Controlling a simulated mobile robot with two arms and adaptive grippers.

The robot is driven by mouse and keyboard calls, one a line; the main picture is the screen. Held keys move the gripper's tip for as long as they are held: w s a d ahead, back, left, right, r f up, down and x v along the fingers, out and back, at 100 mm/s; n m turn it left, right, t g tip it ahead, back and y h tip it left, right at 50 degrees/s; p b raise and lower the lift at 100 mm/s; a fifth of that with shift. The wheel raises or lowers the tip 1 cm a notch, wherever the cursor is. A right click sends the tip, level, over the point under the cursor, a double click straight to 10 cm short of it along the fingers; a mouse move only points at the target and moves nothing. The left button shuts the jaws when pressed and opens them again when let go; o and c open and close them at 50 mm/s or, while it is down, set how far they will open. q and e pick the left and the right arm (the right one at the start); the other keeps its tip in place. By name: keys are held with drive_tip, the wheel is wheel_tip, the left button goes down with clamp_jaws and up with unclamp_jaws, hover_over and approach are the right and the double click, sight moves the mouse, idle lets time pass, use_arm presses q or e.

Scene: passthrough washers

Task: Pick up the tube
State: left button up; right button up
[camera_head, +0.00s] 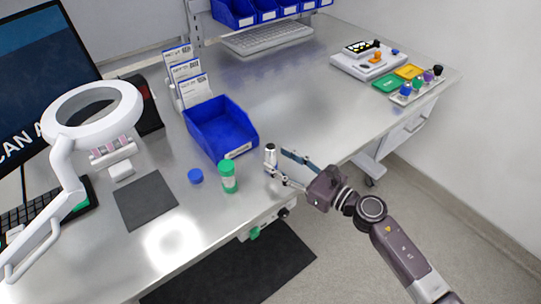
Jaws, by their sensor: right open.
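A small pale tube with a dark top (270,157) stands upright on the steel table near its front edge. My right gripper (279,163) is open, with its fingertips pointing left toward this tube. One finger is on the far side and one on the near side. I cannot tell whether either finger touches it. A green-capped tube with a pale label (229,178) stands upright to the left, apart from the gripper. My left gripper is not in view.
An empty blue bin (221,128) stands behind the tubes. A blue cap (195,176) and a dark mat (146,201) lie to the left, near a white magnifier lamp (99,112). Colored knobs and blocks (418,84) are at the far right. The table's middle is clear.

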sight(275, 158)
drive_tip(key=p+x, duration=0.1)
drive_tip(key=x, duration=0.3)
drive_tip(key=shift+w, duration=0.1)
drive_tip(key=shift+c, duration=0.4)
clamp_jaws()
